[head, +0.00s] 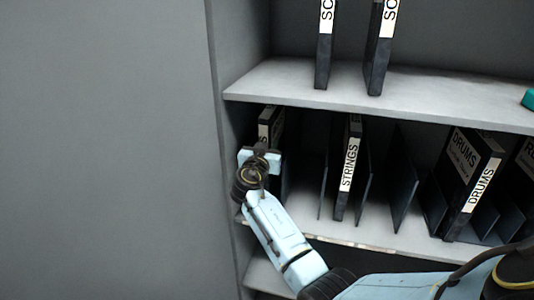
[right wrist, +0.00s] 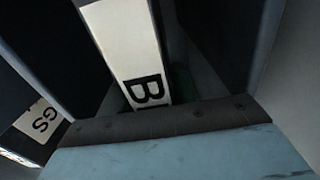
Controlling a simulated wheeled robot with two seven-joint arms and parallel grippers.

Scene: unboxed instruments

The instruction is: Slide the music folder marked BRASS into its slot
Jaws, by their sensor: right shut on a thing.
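The BRASS folder (head: 265,131), dark with a white spine label, stands at the left end of the middle shelf in the head view. Only the top of its label shows there, ending in S. The right wrist view shows its label (right wrist: 125,40) with a B and part of another letter. My right gripper (head: 259,160) is shut on the folder's spine and hides its lower part. The folder is upright, at least partly inside the leftmost bay; how deep it sits I cannot tell. My left gripper is not in view.
The STRINGS folder (head: 347,170) stands to the right, among thin dark dividers (head: 403,180). A DRUMS folder (head: 470,180) leans farther right. The upper shelf (head: 300,85) is close above, and the cabinet's left side wall (head: 222,130) is close to my gripper.

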